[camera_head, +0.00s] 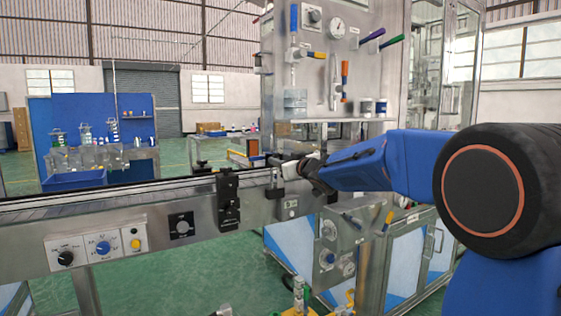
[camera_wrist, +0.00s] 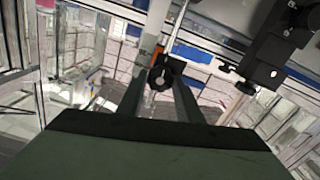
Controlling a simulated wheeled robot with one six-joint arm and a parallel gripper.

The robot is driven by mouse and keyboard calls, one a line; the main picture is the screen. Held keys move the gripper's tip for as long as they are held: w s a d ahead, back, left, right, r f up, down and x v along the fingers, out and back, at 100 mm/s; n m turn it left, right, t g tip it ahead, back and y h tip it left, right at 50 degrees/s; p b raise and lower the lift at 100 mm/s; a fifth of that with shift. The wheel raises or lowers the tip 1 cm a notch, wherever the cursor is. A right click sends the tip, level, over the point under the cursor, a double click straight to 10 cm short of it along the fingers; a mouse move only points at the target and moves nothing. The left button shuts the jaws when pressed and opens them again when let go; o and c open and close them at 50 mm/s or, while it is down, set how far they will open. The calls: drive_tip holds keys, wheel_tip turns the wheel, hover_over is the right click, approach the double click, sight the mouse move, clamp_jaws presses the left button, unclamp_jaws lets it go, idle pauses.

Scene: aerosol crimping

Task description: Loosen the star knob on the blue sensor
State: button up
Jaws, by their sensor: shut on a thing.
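My gripper (camera_head: 292,168) is at the conveyor rail, at the end of my blue arm in the head view. In the wrist view my gripper (camera_wrist: 162,78) has its two fingers closed in on a small black knob (camera_wrist: 168,74). An orange part (camera_wrist: 157,55) shows just beside the knob. In the head view the knob is hidden by my gripper. The blue sensor's body cannot be clearly made out; a small dark and blue part (camera_head: 259,158) shows just left of my gripper.
A black bracket (camera_head: 228,200) is clamped to the conveyor (camera_head: 130,222) left of my gripper; it also shows at the upper right of the wrist view (camera_wrist: 275,48), with small black knobs. A steel machine panel (camera_head: 285,75) stands behind. A control box (camera_head: 97,243) is on the conveyor's front.

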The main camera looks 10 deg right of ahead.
drive_tip(key=shift+n, duration=0.3)
drive_tip(key=shift+f+n, duration=0.1)
drive_tip(key=shift+n, duration=8.5)
drive_tip(key=o, duration=1)
drive_tip(key=shift+o, duration=0.2)
drive_tip(key=shift+s, duration=0.15)
drive_tip(key=v, duration=1.7)
